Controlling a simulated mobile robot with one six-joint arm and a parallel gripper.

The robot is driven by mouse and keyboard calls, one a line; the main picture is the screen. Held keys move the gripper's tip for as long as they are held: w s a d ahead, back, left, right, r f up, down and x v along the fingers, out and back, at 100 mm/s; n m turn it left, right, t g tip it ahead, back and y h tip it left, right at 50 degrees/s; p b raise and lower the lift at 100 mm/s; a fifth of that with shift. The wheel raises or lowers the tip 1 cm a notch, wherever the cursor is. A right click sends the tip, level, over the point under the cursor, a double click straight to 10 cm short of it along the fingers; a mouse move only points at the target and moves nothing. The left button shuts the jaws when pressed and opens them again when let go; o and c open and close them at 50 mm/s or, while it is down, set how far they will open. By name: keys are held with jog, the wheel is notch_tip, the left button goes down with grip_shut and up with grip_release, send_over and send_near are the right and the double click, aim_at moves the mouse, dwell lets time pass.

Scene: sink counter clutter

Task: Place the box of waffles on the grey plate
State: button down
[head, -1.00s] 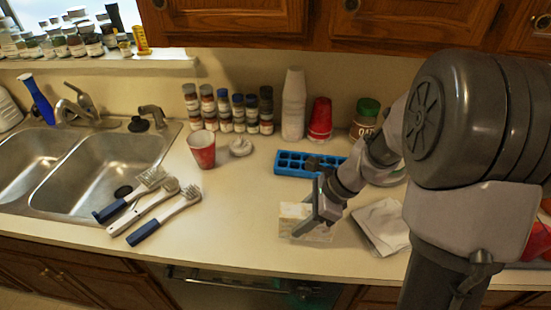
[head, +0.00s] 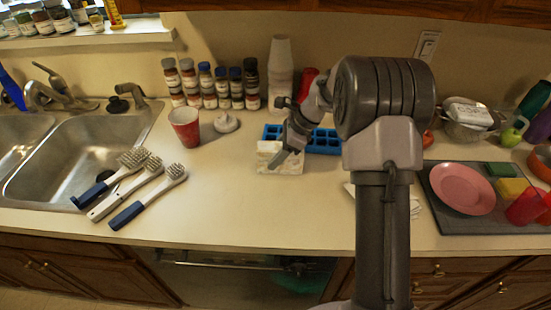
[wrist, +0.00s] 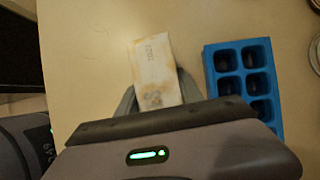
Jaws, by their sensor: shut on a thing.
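The box of waffles (head: 272,161), a small pale box with faint print, is between the fingers of my gripper (head: 287,155) at the counter, left of my arm. In the wrist view the box (wrist: 153,65) sticks out lengthwise beyond the fingers of my gripper (wrist: 156,95), which are shut on it. I cannot tell whether the box touches the counter. No grey plate shows clearly; my arm hides part of the counter behind it.
A blue ice-cube tray (head: 322,141) lies close behind the box. A pink plate (head: 463,187) sits on a dark mat right. The counter front-left of the box is clear.

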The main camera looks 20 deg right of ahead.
jog(key=shift+r, duration=0.15)
jog(key=c, duration=0.8)
grip_release()
jog(key=shift+o, duration=0.2)
